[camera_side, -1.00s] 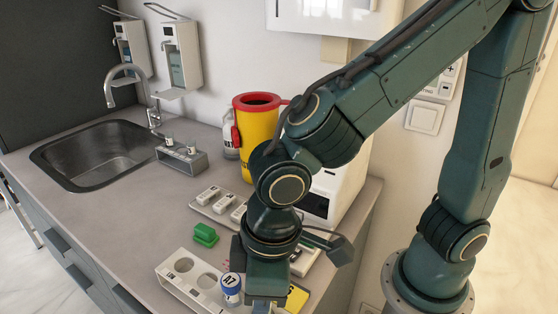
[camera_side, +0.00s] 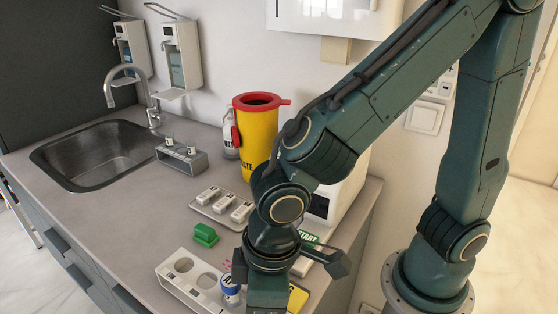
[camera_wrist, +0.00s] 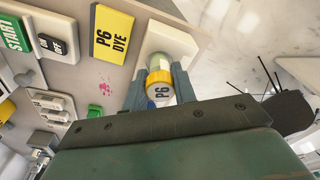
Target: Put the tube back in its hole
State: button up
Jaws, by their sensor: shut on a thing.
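The tube (camera_wrist: 160,84) has a yellow band and a pale end marked P6. My gripper (camera_wrist: 159,90) is shut on it, with one finger on each side, in the wrist view. Beyond the tube is the end of a white rack (camera_wrist: 168,42); whether the tube's far end is in a hole cannot be told. In the side view the white rack (camera_side: 172,282) shows two open holes at its left part, and a blue-marked tube (camera_side: 231,290) stands beside my gripper. The held tube and my fingertips are hidden there.
A green block (camera_side: 205,235), a tray of white pieces (camera_side: 200,208) and a yellow waste bin (camera_side: 262,140) stand farther back.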

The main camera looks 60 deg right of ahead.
jog(key=o, duration=1.1)
notch_tip(320, 180, up, 14)
jog(key=s, duration=0.1)
jog(key=shift+s+d+f, duration=0.15)
jog(key=shift+d+f, duration=0.05)
jog(key=shift+d, duration=0.25)
dwell(0.4)
